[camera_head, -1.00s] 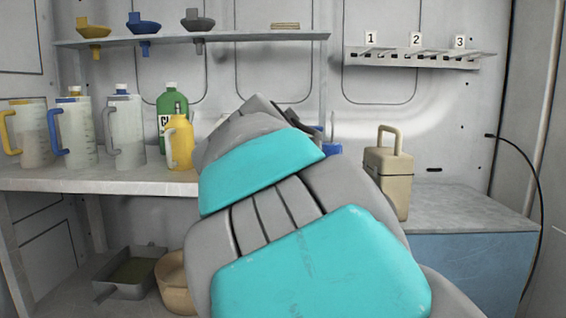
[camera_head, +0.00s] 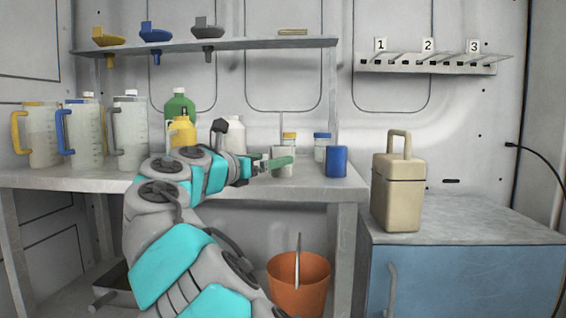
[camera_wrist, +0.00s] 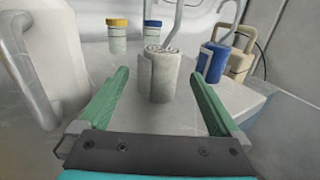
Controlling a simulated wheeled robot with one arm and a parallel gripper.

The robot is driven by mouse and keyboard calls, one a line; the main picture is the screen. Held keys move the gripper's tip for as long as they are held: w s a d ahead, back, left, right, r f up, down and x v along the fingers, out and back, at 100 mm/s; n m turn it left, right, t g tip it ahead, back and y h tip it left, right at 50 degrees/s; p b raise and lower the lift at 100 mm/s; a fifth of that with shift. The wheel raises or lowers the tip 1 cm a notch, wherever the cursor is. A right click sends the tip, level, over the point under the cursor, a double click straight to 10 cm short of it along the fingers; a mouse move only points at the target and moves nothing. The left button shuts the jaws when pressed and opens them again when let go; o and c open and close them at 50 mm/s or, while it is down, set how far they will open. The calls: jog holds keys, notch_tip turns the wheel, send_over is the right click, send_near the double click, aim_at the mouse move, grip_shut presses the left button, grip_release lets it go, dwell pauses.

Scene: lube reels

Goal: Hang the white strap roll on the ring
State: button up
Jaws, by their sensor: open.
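The white strap roll (camera_wrist: 158,80) stands upright on the workbench, its spiral top showing in the wrist view. In the head view it (camera_head: 284,163) is partly covered by my green fingers. My gripper (camera_wrist: 160,76) is open, with one finger on each side of the roll in the wrist view. It also shows in the head view (camera_head: 272,163), at the roll. I cannot tell whether a finger touches it. No ring is clearly recognizable; a wall rack (camera_head: 430,64) with pegs marked 1, 2 and 3 is at the upper right.
A blue roll (camera_head: 336,162) stands right of the white one. Jars with yellow (camera_wrist: 118,36) and blue (camera_wrist: 152,36) lids stand behind. A white jug (camera_wrist: 45,60) is close on the left. A beige case (camera_head: 398,190) stands on the blue cabinet; an orange bucket (camera_head: 299,285) is below.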

aim_at(282, 155)
jog(key=shift+b+x, duration=0.4)
jog(key=shift+x, duration=2.3)
jog(key=shift+s+r, duration=0.1)
jog(key=shift+r, duration=0.05)
grip_shut()
